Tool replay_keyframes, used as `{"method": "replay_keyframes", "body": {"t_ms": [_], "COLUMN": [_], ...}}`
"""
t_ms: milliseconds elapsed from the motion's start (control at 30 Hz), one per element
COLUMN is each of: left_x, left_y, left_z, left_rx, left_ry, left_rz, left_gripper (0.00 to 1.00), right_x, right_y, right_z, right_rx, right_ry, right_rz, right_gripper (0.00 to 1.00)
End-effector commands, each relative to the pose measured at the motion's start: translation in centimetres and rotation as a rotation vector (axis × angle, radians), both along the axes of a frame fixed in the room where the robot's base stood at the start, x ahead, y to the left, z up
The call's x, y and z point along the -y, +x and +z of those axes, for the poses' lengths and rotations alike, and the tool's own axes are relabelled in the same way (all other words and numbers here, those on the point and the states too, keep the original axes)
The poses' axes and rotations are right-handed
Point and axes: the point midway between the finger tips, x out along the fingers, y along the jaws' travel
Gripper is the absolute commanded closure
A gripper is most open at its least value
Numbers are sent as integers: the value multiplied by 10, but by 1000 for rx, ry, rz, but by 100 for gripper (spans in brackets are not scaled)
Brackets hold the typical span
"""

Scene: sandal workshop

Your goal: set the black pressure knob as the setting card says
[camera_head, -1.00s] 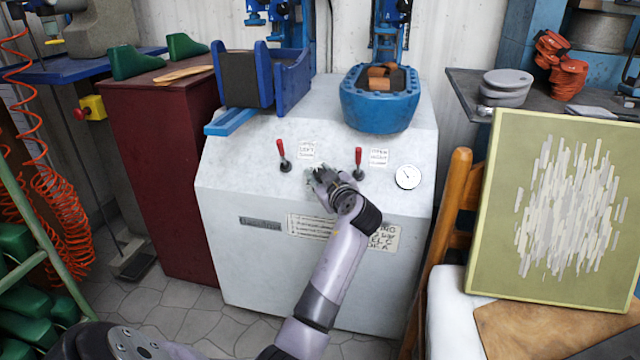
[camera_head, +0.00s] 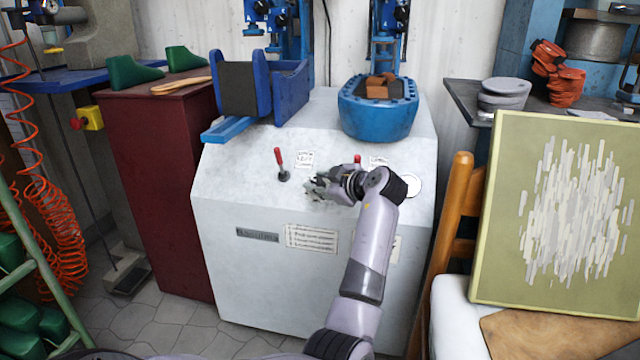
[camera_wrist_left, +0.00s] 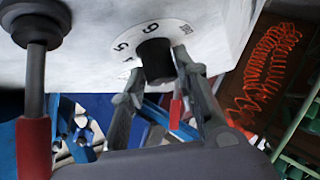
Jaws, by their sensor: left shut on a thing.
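The black pressure knob (camera_wrist_left: 155,60) sits on a white dial (camera_wrist_left: 128,48) with the numbers 5 and 6 readable in the left wrist view. My left gripper (camera_wrist_left: 158,78) has its two fingers around the knob, shut on it. In the head view my left gripper (camera_head: 314,188) is at the machine's sloped front, between two red-handled levers, and hides the knob. A card with printed lines (camera_head: 311,240) is on the front panel; its text is too small to read. Another card (camera_head: 396,249) is mostly behind my arm. My right gripper is not in view.
The left lever (camera_head: 281,165) stands close beside the gripper; the right lever (camera_head: 357,160) is partly behind my wrist. The white gauge (camera_head: 415,186) is partly covered. A wooden chair (camera_head: 455,220) stands right of the machine. A dark red cabinet (camera_head: 160,190) stands left.

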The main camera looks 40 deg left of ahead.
Motion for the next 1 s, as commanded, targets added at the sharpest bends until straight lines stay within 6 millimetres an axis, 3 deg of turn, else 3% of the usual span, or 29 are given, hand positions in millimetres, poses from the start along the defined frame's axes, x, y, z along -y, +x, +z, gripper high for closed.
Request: {"method": "replay_keyframes", "body": {"t_ms": [267, 300, 600, 1000], "left_x": [-1, -1, 0, 6], "left_y": [2, 2, 1, 0], "left_z": [5, 5, 3, 3], "left_rx": [10, 10, 5, 3], "left_ry": [7, 7, 4, 3], "left_rz": [-4, -4, -2, -3], "left_gripper": [100, 71, 51, 50], "right_x": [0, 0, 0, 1], "right_y": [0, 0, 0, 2], "right_z": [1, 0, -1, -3], "right_rx": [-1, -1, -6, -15], "right_ry": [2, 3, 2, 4], "right_rz": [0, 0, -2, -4], "right_gripper": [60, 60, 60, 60]}}
